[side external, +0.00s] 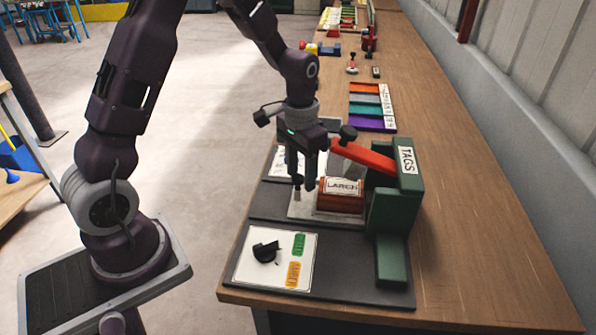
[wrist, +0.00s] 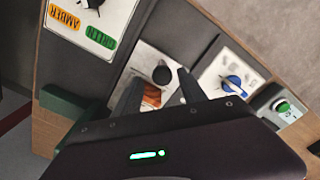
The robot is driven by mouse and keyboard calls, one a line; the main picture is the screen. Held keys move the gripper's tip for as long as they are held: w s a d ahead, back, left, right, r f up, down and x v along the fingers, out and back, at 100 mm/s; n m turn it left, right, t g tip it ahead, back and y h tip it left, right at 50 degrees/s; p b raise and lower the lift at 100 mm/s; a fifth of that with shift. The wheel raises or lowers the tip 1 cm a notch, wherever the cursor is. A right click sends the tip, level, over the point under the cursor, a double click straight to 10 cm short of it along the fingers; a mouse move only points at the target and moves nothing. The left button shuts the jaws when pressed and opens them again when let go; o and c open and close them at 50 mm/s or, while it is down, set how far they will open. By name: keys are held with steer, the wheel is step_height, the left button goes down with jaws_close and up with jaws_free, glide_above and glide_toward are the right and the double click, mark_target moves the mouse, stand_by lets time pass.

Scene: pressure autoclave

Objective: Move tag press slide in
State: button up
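The green tag press (side external: 393,205) stands on a dark base plate, with a "TAGS" label and a red lever arm (side external: 362,157) reaching left. Its pale metal slide (side external: 303,208) carries a reddish-brown block (side external: 340,201) with a lettered white tag (side external: 342,186). A small dark-topped knob (side external: 297,181) rises from the slide's left end; it also shows in the wrist view (wrist: 161,75). My gripper (side external: 302,183) points down at this knob. Its fingers (wrist: 159,88) are apart, with the knob appearing between their tips. I cannot tell whether either finger touches it.
A white panel (side external: 250,262) with a black dial (side external: 266,250) and green and amber labels lies in front. Behind the press is a rack of coloured strips (side external: 372,106). The wooden bench (side external: 470,215) is clear right of the press.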

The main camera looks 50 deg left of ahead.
step_height(320, 180, up, 7)
steer(key=shift+r, duration=0.1)
stand_by(0.4)
steer(key=s+d+r+t, duration=0.3)
steer(key=s+d+r, duration=0.2)
steer(key=s+r, duration=0.6)
steer(key=s+d+t, duration=0.1)
steer(key=s+t, duration=0.1)
steer(key=s, duration=0.8)
steer(key=shift+s+d+r+t, duration=0.3)
steer(key=shift+s+d+r, duration=0.05)
steer(key=shift+d, duration=0.05)
